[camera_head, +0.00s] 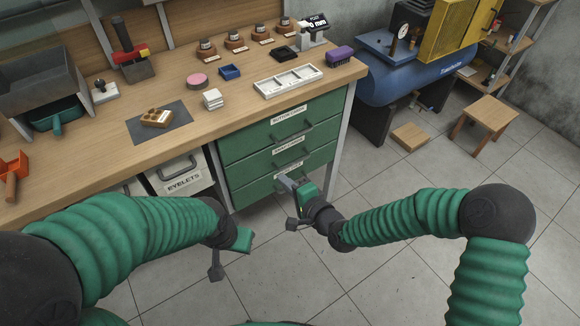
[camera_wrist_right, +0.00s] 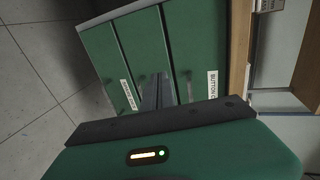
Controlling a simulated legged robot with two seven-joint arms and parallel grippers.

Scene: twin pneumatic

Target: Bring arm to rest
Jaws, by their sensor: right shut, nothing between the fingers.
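My right arm (camera_head: 405,219) comes in from the right, bent. Its gripper (camera_head: 287,183) is in front of the green drawer unit (camera_head: 240,146), near the lower drawers in the picture. In the right wrist view the two fingers (camera_wrist_right: 158,92) lie together with nothing between them, pointing toward the drawer fronts (camera_wrist_right: 140,45). Whether they touch the drawers I cannot tell. My left arm (camera_head: 130,240) comes in from the left, below the bench front. Its gripper (camera_head: 232,252) shows only partly, and its fingers are not clear.
The wooden bench (camera_head: 105,178) spans the back left, with a white tray (camera_head: 289,81), a dark mat (camera_head: 178,113) and small parts on it. A bin labelled eyelets (camera_head: 184,176) stands below. A blue compressor (camera_head: 415,85) and a stool (camera_head: 492,112) stand right. Tiled floor lies open.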

